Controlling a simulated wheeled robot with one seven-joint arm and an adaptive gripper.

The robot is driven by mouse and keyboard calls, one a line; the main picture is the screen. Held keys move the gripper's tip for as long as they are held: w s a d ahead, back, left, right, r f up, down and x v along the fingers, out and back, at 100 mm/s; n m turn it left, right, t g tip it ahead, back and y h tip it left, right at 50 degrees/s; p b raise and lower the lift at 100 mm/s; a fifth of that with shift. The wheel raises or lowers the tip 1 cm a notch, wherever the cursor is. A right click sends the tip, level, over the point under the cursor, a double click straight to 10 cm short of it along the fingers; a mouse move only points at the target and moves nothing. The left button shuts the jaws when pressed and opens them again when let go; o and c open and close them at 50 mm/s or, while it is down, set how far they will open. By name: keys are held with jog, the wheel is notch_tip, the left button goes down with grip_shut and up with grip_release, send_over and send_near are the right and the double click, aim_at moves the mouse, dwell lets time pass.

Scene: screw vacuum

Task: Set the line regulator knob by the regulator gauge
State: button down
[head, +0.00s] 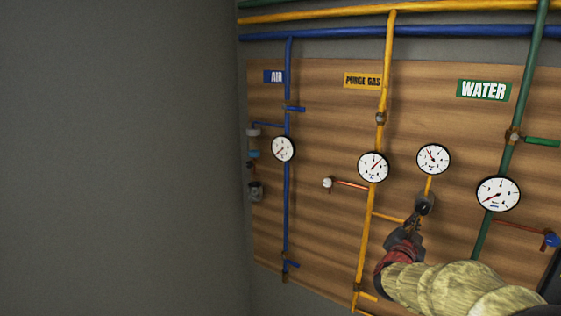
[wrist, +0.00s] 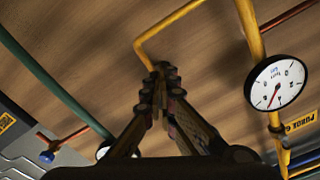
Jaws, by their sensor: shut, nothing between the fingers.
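The regulator gauge (head: 433,158) is a round white dial on a short yellow stub right of the yellow purge gas pipe (head: 385,70). Its needle appears to point to the upper left; the numbers are too small to read. The dark round regulator knob (head: 425,203) sits just below it. My gripper (head: 414,222) is shut, with its tips at or just under the knob; contact cannot be told. In the wrist view, the closed fingertips (wrist: 160,76) meet the end of the yellow branch pipe (wrist: 148,40) and the knob is not clearly visible.
The purge gas line gauge (head: 373,167) is left of my gripper and also shows in the wrist view (wrist: 276,83). The water gauge (head: 498,194) and green pipe (head: 508,155) are to the right. The blue air pipe (head: 287,210) is farther left.

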jog(key=shift+r+b, duration=0.3)
jog(key=shift+r, duration=0.25)
jog(key=shift+w+a+r+b, duration=0.15)
jog(key=shift+w+b, duration=0.2)
jog(key=shift+b, duration=0.95)
dwell(0.3)
jog(key=s+a+f+b, duration=0.1)
jog(key=s+a, duration=0.3)
jog(key=shift+s+f, duration=0.15)
jog(key=shift+s, duration=0.1)
dwell(0.5)
